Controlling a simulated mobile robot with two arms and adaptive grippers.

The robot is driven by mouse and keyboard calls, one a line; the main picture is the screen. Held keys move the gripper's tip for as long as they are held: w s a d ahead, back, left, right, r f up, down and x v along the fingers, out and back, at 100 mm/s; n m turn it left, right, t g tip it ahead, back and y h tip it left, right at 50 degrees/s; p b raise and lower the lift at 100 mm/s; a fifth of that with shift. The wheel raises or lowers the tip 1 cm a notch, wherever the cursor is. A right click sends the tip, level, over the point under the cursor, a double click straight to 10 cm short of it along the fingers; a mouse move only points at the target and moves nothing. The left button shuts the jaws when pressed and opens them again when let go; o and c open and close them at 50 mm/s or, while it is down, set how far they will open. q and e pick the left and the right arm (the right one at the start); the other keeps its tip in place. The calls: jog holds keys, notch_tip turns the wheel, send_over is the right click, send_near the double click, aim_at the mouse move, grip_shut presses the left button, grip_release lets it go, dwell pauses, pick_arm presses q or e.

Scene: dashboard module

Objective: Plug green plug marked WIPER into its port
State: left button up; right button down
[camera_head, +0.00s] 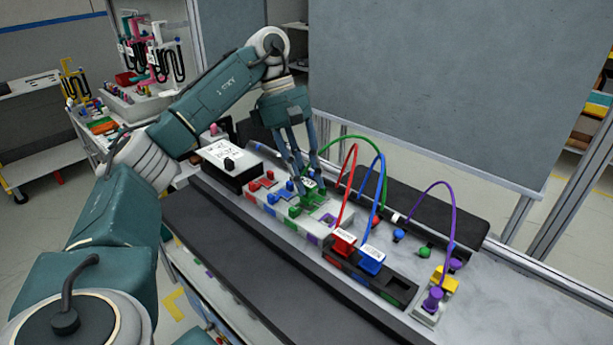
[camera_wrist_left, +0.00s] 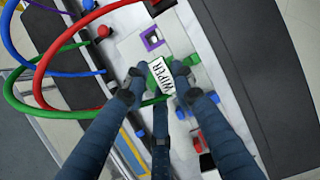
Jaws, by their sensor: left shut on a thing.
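My left gripper (camera_head: 307,192) is shut on the green plug (camera_head: 313,199), on the white port panel. In the left wrist view the plug's white WIPER label (camera_wrist_left: 161,76) faces up between the fingertips (camera_wrist_left: 158,88). The green cable arcs from the plug toward the right in the head view. A purple-framed port (camera_wrist_left: 152,39) is empty beside the plug, and a green block (camera_wrist_left: 190,61) sits close to it. The plug and fingers hide the spot beneath, so I cannot tell whether the plug is seated. My right gripper is not in view.
A red plug (camera_head: 344,241) and a blue plug (camera_head: 371,261) stand in a dark holder (camera_head: 399,291), with cables arching above the bench. A purple plug (camera_head: 434,299) stands at the right.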

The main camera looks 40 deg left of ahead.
pick_arm(q)
jog(key=shift+p, duration=0.55)
dwell(1.1)
jog(key=shift+f+b, duration=0.75)
jog(key=shift+f, duration=0.6)
jog(key=shift+r, duration=0.15)
jog(key=shift+r+p, duration=0.9)
jog(key=shift+p, duration=0.05)
jog(key=shift+p, duration=0.4)
dwell(1.2)
jog(key=shift+f+b, duration=0.6)
jog(key=shift+f, duration=0.4)
jog(key=o, duration=1.1)
